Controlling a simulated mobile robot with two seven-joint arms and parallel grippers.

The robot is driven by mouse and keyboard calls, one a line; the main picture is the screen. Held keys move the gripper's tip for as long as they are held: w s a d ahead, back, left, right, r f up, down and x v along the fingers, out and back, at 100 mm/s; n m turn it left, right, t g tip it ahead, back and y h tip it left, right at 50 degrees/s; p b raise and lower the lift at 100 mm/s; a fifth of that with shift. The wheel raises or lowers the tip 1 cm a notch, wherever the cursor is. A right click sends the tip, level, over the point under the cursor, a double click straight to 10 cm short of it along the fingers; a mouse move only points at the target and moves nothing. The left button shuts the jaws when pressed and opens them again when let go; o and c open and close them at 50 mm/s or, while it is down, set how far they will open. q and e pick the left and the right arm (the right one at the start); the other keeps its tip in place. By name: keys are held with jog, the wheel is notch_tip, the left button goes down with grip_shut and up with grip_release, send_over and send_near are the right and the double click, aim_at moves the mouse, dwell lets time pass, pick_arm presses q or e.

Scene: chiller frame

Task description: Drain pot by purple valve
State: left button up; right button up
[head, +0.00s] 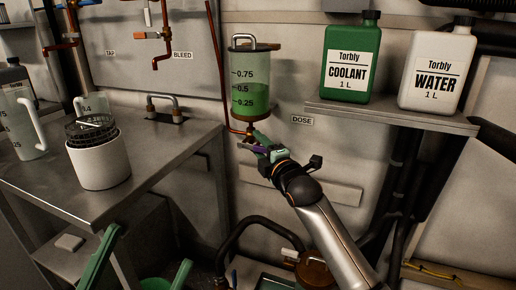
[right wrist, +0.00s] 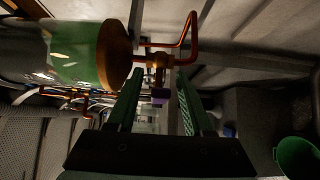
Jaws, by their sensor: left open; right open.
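The pot (head: 250,97) is a clear cylinder on the wall with green liquid up to about the 0.5 mark. It lies sideways in the right wrist view (right wrist: 70,52). A brass valve body (right wrist: 157,68) sits under it on a copper pipe, with a purple handle (right wrist: 158,99). The handle also shows in the head view (head: 260,149), partly hidden by my right gripper (head: 262,148). In the right wrist view my right gripper (right wrist: 161,76) is open, with the purple handle appearing between its fingers; contact cannot be told. My left gripper (head: 150,245) is open and empty at the lower left.
A shelf (head: 390,116) at right holds a green coolant bottle (head: 350,62) and a white water bottle (head: 436,72). A metal counter (head: 150,165) at left holds a white container (head: 98,162) and clear jugs (head: 22,125). A green bucket (right wrist: 297,158) stands low.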

jog(key=shift+w+a, duration=0.2)
jog(key=shift+w, duration=0.25)
jog(key=shift+c, duration=0.2)
grip_shut()
dwell(1.1)
